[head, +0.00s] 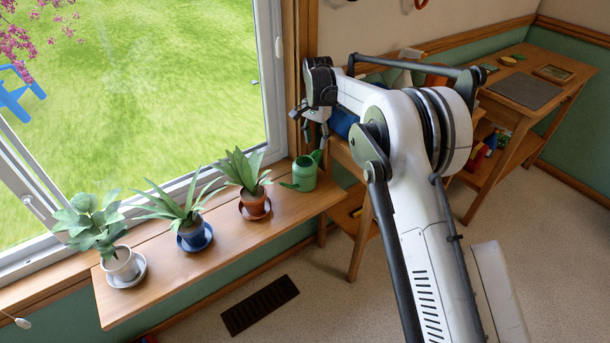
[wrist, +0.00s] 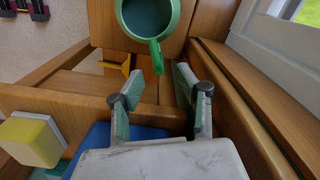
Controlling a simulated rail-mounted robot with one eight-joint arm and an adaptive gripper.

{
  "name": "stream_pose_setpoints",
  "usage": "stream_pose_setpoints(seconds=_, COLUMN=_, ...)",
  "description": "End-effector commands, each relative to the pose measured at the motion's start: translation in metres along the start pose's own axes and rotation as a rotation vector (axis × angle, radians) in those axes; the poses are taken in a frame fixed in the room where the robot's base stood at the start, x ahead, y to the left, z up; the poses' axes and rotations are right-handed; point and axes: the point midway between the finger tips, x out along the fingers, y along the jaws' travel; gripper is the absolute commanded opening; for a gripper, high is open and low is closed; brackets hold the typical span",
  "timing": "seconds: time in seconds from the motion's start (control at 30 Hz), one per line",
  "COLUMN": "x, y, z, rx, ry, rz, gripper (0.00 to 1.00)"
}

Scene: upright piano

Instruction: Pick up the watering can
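The green watering can (head: 305,175) stands upright on the right end of the wooden window shelf (head: 225,237), its spout toward the left. In the wrist view the can (wrist: 130,38) is at the top, seen from above, with its open mouth showing. Its handle (wrist: 156,57) points toward my gripper (wrist: 158,72) and lies at about the gap between the fingertips. The fingers are apart and hold nothing. In the head view my gripper (head: 312,130) is just above and behind the can; whether a finger touches the handle cannot be told.
Three potted plants (head: 254,203) on saucers stand left of the can. The window frame (head: 275,80) is close beside my gripper. A side table with a blue item (head: 343,122) is under my arm. A yellow block (wrist: 35,138) shows in the wrist view. Another desk (head: 545,75) stands at the right.

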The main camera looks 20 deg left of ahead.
Motion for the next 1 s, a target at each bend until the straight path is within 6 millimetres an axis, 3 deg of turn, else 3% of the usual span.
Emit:
stream_pose_setpoints(seconds=0.33, x=0.022, y=0.001, z=-0.001, rx=0.000, ry=0.000, rz=0.000, gripper=0.35)
stream_pose_setpoints(seconds=0.63, x=0.061, y=0.004, z=-0.002, rx=0.000, ry=0.000, rz=0.000, gripper=0.35)
stream_pose_setpoints(seconds=0.87, x=0.063, y=0.004, z=-0.002, rx=0.000, ry=0.000, rz=0.000, gripper=0.35)
stream_pose_setpoints(seconds=1.0, x=0.063, y=0.004, z=-0.002, rx=0.000, ry=0.000, rz=0.000, gripper=0.20)
